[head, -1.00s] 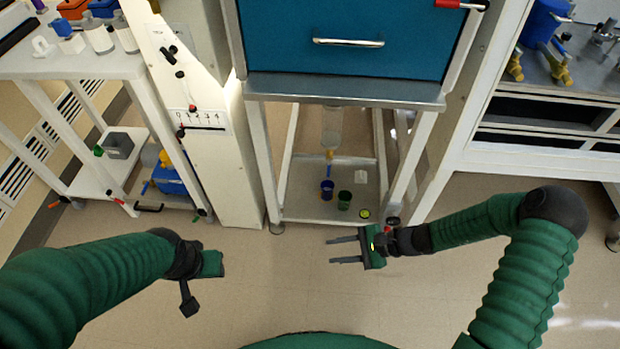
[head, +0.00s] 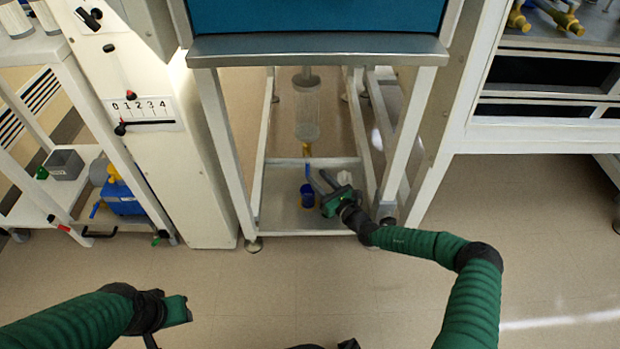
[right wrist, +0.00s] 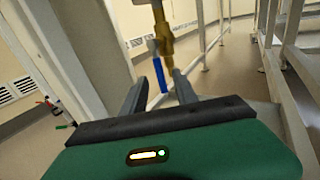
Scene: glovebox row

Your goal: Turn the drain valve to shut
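The drain valve (head: 306,149) is a small brass fitting below a clear cylinder (head: 307,118) under the blue cabinet. Its blue lever (head: 308,171) hangs down. In the right wrist view the brass body (right wrist: 163,46) is at top centre, with the blue lever (right wrist: 159,75) pointing down between my finger lines. My right gripper (head: 317,176) is open and empty, close to the lever; I cannot tell whether it touches it. It also shows in the right wrist view (right wrist: 160,82). My left gripper (head: 174,312) is low at left, away from the valve, its fingers barely visible.
A blue cup (head: 307,196) stands on the low shelf (head: 275,215) below the valve; a pale object (head: 345,178) is beside my right gripper. White frame legs (head: 223,150) flank this space. A blue pump (head: 122,200) is on the left shelf. Open floor lies in front.

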